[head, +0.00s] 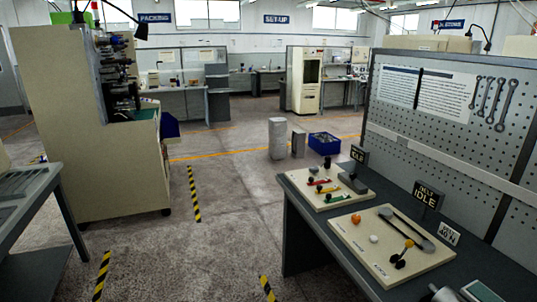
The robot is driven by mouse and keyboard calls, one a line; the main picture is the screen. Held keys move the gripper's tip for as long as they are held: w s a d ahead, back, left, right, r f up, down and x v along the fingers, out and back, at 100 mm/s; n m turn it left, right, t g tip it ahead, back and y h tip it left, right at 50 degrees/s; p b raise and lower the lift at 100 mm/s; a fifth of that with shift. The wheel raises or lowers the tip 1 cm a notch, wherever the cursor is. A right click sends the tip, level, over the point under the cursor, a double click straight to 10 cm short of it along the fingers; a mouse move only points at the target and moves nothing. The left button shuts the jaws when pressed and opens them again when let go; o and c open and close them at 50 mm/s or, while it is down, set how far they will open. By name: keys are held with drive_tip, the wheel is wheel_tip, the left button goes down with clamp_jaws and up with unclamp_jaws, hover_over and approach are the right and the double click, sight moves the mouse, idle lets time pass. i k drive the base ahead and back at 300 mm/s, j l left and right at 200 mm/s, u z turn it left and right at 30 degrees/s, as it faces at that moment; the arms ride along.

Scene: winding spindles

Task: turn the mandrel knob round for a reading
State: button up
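I cannot tell which part is the mandrel knob. On the dark bench at the right, a cream panel (405,262) carries an orange ball (356,218), a white ball (373,239), a yellow-tipped lever (408,243), a black knob (399,263) and a dark belt-like loop (407,229). A second cream panel (306,195) behind it carries red, yellow and green levers and small black knobs. A tall beige machine (65,125) at the left has dark spindle-like parts (117,75) on its right side. My gripper is not in view.
The dark bench (325,262) and its pegboard (450,110) with hanging wrenches (490,100) bound the right. A grey table (30,195) stands at the left. Grey posts (277,138) and a blue crate (324,143) stand on the floor ahead. The middle floor (235,225) is clear.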

sight(314, 169)
drive_tip(key=i, duration=1.85)
drive_tip(key=i+z, duration=0.25)
drive_tip(key=i+j+z, duration=0.15)
drive_tip(key=i+z, duration=0.15)
